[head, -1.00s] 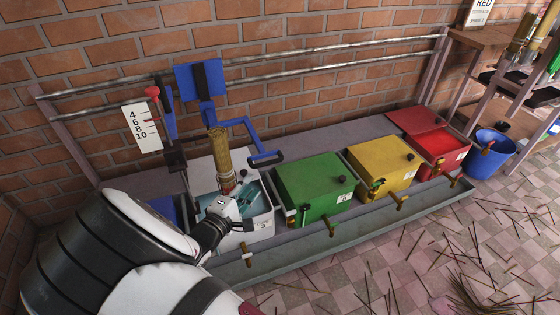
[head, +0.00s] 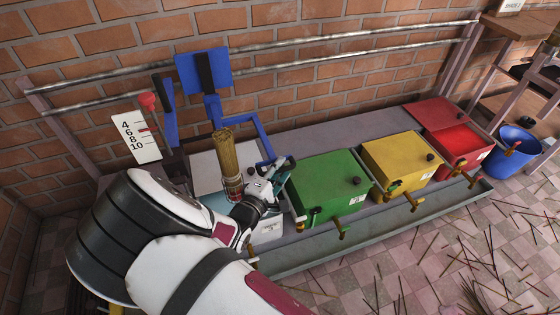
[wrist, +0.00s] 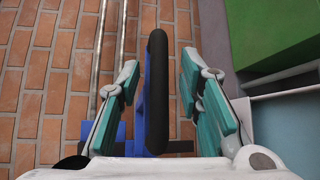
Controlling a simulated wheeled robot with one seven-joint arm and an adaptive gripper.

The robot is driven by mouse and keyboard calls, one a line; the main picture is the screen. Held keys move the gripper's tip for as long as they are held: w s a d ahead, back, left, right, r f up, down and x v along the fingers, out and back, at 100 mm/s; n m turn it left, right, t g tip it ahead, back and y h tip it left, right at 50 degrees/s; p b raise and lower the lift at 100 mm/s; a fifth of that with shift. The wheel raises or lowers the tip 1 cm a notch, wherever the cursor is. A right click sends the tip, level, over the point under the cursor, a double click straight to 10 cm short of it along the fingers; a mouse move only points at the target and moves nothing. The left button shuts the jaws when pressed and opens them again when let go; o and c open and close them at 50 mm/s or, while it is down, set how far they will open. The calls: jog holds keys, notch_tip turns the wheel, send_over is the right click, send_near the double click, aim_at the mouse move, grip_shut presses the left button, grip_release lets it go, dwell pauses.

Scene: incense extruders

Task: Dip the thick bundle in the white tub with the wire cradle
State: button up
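The thick bundle (head: 226,158) of tan sticks stands upright over the open white tub (head: 267,230), with a reddish band near its lower end. My arm hides its foot and much of the tub, and I cannot make out the wire cradle. A blue bent lever (head: 262,138) runs from a blue plate (head: 203,72) on the wall rails to a black grip beside the tub. My gripper (head: 275,178) is open at that grip. In the wrist view, the black grip (wrist: 157,80) lies between the teal-padded fingers, with a gap on both sides.
Green (head: 325,185), yellow (head: 400,158) and open red (head: 460,142) tubs stand in a row to the right, with taps over a trough (head: 390,228). A numbered scale (head: 136,136) with a red-knobbed lever stands left. Loose sticks litter the floor.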

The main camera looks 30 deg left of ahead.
jog(key=shift+w, duration=0.2)
jog(key=shift+c, duration=0.5)
grip_shut()
notch_tip(320, 180, down, 16)
jog(key=b, duration=0.8)
jog(key=shift+s, duration=0.1)
grip_release()
jog(key=shift+f, duration=0.1)
jog(key=shift+o, duration=0.5)
